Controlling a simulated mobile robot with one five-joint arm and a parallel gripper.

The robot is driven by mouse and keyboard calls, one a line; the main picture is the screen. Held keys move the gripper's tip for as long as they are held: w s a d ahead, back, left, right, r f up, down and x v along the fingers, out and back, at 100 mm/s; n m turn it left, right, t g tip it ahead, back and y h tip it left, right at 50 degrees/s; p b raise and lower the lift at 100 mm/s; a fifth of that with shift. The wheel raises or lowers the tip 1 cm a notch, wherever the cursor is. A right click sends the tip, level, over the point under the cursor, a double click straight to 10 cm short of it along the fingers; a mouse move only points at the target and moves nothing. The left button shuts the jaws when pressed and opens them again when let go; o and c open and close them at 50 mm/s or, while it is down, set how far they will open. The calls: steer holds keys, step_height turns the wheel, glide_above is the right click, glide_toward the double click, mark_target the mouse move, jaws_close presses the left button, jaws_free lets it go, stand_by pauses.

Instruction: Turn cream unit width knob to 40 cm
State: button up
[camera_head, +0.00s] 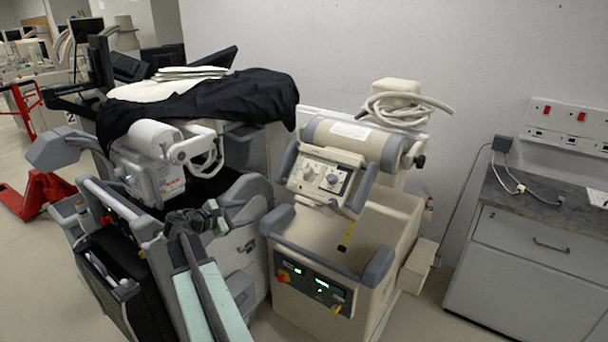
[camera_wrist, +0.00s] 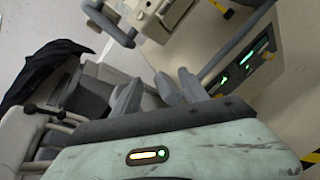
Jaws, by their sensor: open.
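The cream unit (camera_head: 390,215) stands right of centre in the head view. Its tilted control head (camera_head: 318,192) carries two round knobs, a left one (camera_head: 308,172) and a right one (camera_head: 333,180). Their labels and settings are too small to read, so I cannot tell which is the width knob. My gripper (camera_head: 196,217) is open and empty, to the left of the control head and apart from it. In the wrist view my gripper (camera_wrist: 160,90) points toward the cream unit's body, and the control head is partly cut off at the top. No knob is clear there.
A grey cart (camera_head: 245,225) with a black cover (camera_head: 215,100) stands close on the left. A grey cabinet (camera_head: 530,265) stands at right. Some floor is free between cabinet and unit.

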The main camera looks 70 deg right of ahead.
mark_target(304, 172)
steer(key=s+d+r+n+g+h, duration=0.1)
steer(key=s+d+r, duration=0.1)
steer(key=s+d, duration=0.2)
steer(key=s+d+r+n+g+h, duration=0.1)
steer(key=s+d+r, duration=0.2)
steer(key=s+d, duration=0.2)
steer(key=s+d+r+n+g+h, duration=0.1)
steer(key=s+d+r, duration=0.2)
steer(key=d, duration=0.6)
steer(key=shift+s+d+n, duration=0.15)
steer(key=shift+s+n, duration=0.05)
steer(key=shift+s, duration=0.3)
steer(key=shift+s+d+n, duration=0.15)
steer(key=shift+s+n, duration=0.05)
steer(key=shift+s, duration=0.25)
jaws_close()
steer(key=shift+s+d+r, duration=0.1)
steer(key=shift+d, duration=0.15)
steer(key=shift+a, duration=0.2)
